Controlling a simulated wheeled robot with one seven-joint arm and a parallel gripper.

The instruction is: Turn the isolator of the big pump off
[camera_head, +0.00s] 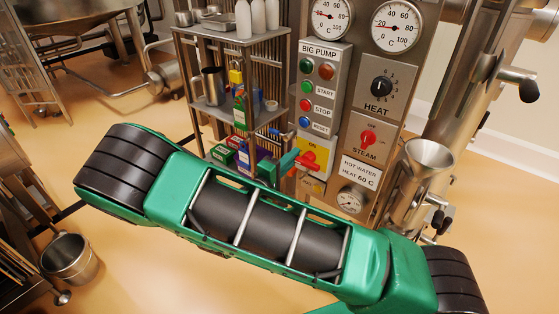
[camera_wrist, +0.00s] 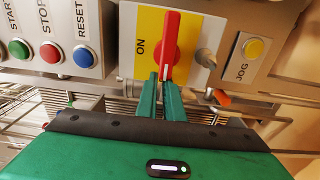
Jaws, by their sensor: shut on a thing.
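The big pump isolator is a red rotary handle (camera_wrist: 170,38) on a yellow plate (camera_wrist: 146,22), seen in the wrist view. The handle stands nearly upright there, with the word ON to its left. My gripper (camera_wrist: 162,84) has its two green fingers closed on the handle's lower end.
START, STOP and RESET buttons (camera_wrist: 52,52) sit left of the isolator in the wrist view; a yellow JOG button (camera_wrist: 253,47) is at its right. The HEAT and STEAM panel (camera_head: 377,110) stands right. A shelf rack (camera_head: 232,75) with bottles and boxes stands left of the panel.

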